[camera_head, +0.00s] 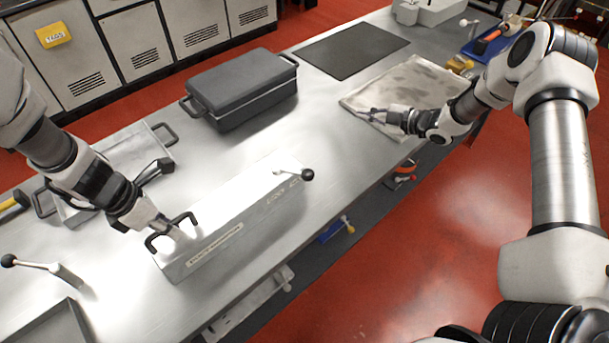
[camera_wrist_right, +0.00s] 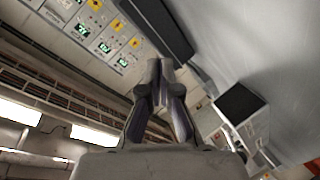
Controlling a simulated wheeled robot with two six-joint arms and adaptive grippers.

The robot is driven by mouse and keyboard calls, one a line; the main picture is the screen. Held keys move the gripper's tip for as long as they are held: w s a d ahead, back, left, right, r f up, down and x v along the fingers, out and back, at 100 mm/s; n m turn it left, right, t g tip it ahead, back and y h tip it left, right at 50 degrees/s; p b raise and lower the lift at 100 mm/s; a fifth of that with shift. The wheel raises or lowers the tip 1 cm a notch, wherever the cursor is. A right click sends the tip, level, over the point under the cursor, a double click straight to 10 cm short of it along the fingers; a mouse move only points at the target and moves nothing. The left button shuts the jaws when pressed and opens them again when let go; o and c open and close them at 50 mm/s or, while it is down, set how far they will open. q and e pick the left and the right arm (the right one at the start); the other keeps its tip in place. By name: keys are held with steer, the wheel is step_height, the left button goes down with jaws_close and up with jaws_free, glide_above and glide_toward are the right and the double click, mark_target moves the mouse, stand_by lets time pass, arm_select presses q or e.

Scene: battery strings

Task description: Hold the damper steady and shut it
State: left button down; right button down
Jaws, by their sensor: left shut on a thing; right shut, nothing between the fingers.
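The damper (camera_head: 236,222) is a long, silvery metal box with a label strip, lying on the steel bench. It has a black handle (camera_head: 153,243) at its left end and a lever with a black knob (camera_head: 307,175) at its right end. My left gripper (camera_head: 172,232) is shut on the black handle; its fingertips are partly hidden there.
A dark lidded case (camera_head: 240,85) stands behind the damper. A metal tray (camera_head: 150,140) is at the left. Another lever (camera_head: 40,265) stands at the near left.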

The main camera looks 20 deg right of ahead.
mark_target(293, 172)
steer(key=s+a+n+g+y, duration=0.45)
steer(key=s+a+n, duration=0.35)
steer(key=s, duration=0.4)
steer(key=s+a+n+g+y, duration=0.3)
steer(key=s+a+n+y, duration=0.3)
steer(key=s+n, duration=0.45)
steer(key=w+a+f+h, duration=0.1)
steer(key=w+a+h, duration=0.1)
steer(key=a, duration=0.8)
steer(key=shift+m, duration=0.35)
steer(key=w, duration=0.1)
steer(key=w+d, duration=0.2)
steer(key=shift+w+d+r, duration=0.15)
steer(key=shift+d+r, duration=0.05)
steer(key=shift+r, duration=0.05)
